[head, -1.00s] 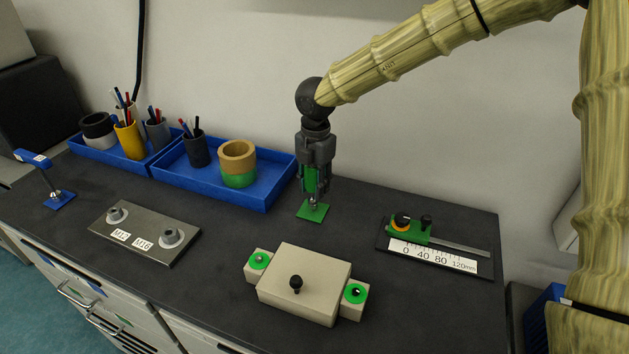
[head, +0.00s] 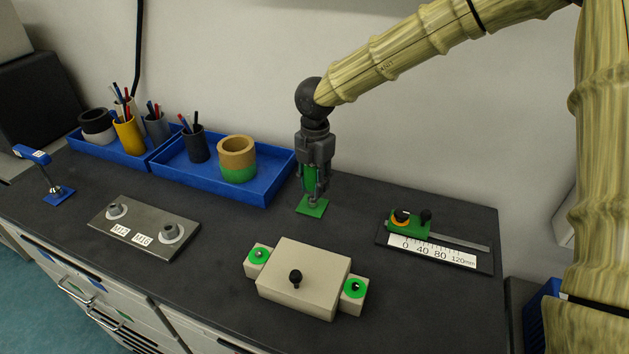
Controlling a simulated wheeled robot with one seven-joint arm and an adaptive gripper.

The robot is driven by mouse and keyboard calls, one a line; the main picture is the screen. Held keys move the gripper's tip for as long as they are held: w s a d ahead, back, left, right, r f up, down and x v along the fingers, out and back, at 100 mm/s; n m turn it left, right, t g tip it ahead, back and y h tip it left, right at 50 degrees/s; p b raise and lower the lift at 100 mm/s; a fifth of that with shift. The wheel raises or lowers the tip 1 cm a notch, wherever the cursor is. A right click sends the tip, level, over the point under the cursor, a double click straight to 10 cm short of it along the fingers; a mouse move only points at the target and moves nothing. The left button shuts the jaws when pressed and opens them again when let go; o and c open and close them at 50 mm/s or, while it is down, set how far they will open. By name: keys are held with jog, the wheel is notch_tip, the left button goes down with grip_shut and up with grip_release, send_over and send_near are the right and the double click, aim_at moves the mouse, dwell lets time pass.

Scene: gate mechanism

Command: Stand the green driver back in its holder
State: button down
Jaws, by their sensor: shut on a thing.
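My gripper (head: 315,187) points straight down at the back middle of the bench, shut on the green driver (head: 309,178). The driver's green body shows upright between the fingers. Directly below is the green square base of the holder (head: 312,208), flat on the dark bench. The driver's lower end and the holder's upper part are mostly hidden by the fingers. I cannot tell whether the driver is seated in the holder or just above it.
A beige block with a black knob (head: 318,262) stands in front. A sliding gauge (head: 440,258) lies to the right. Blue trays (head: 258,190) with cups are at the left back. A plate with two bolts (head: 165,255) and a blue-handled driver on a stand (head: 33,156) are further left.

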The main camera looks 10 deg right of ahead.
jog(key=shift+f, duration=0.15)
dwell(0.4)
jog(key=c, duration=1)
grip_release()
jog(key=shift+r+p, duration=4.95)
jog(key=shift+r, duration=1.15)
jog(key=shift+f, duration=0.1)
